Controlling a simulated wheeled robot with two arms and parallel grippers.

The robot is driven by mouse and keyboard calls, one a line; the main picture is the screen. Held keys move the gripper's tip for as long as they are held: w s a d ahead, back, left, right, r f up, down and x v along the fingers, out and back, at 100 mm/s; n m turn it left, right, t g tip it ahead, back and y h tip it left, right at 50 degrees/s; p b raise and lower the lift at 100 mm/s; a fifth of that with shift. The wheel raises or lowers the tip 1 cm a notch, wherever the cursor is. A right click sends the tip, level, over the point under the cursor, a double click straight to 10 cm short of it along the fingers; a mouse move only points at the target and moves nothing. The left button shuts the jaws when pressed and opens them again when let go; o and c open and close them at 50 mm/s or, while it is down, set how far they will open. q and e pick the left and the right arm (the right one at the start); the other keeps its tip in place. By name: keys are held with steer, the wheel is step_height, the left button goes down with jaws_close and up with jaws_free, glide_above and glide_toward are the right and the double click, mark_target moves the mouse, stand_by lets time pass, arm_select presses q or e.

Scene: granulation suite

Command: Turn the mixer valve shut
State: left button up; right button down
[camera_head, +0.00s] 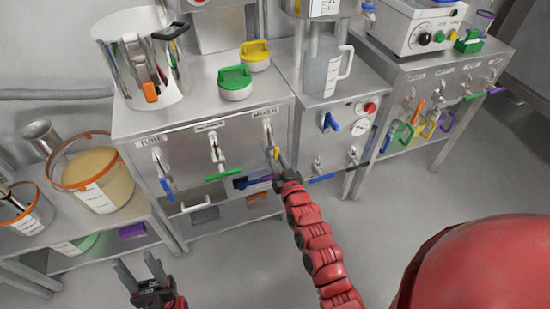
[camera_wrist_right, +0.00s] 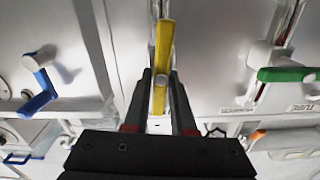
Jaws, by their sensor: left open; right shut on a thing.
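A valve with a yellow handle (camera_head: 276,153) is on the right of the front panel of the middle steel cabinet, under a small label that I cannot read surely. The handle points down from its pipe. My right gripper (camera_head: 278,166) is at this handle. In the right wrist view, the yellow handle (camera_wrist_right: 163,45) stands between the two fingers of my right gripper (camera_wrist_right: 161,78), which are shut on it. My left gripper (camera_head: 140,270) is open and empty, low over the floor and away from the cabinet.
Valves with a blue handle (camera_head: 166,187) and a green handle (camera_head: 218,174) sit left on the same panel. Right of it is a blue valve handle (camera_head: 331,122). An open drawer (camera_head: 196,205) is below. Yellow (camera_head: 255,51) and green (camera_head: 234,78) lidded jars stand on top.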

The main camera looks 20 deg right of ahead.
steer(key=m, duration=0.1)
steer(key=m+b, duration=0.1)
steer(key=m, duration=0.1)
steer(key=shift+d+f, duration=0.2)
steer(key=shift+f, duration=0.05)
steer(key=m+b, duration=0.1)
steer(key=m, duration=0.3)
steer(key=m+b, duration=0.1)
steer(key=m, duration=0.4)
steer(key=f+m+b, duration=0.1)
steer(key=m+b, duration=0.1)
steer(key=m, duration=0.2)
steer(key=shift+d, duration=0.25)
steer(key=shift+m, duration=0.4)
steer(key=c, duration=0.8)
jaws_free()
steer(key=shift+r, duration=0.1)
steer(key=shift+o, duration=0.2)
